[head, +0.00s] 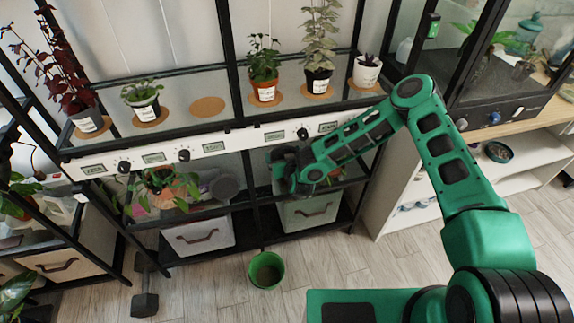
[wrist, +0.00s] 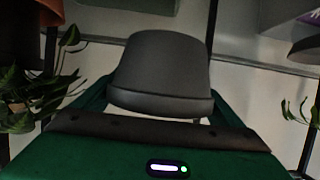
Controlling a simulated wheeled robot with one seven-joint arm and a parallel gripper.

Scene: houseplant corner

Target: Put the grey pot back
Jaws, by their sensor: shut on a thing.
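A dark grey pot (wrist: 160,72) fills the middle of the wrist view, its thick rim towards the camera. My gripper (wrist: 160,95) is shut on it, with a green finger on each side. In the head view my gripper (head: 285,168) is at the lower shelf of the rack, below the control strip. The pot is hard to make out there against the dark gripper. The upper shelf (head: 180,91) carries several potted plants on round cork mats. One cork mat (head: 207,106) is bare, between the white pot (head: 147,109) at left and the terracotta pot (head: 265,91).
The control strip (head: 215,144) and black uprights border the space around my gripper. A leafy plant in a terracotta pot (head: 177,190) and a dark grey round object (head: 225,187) are left of it.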

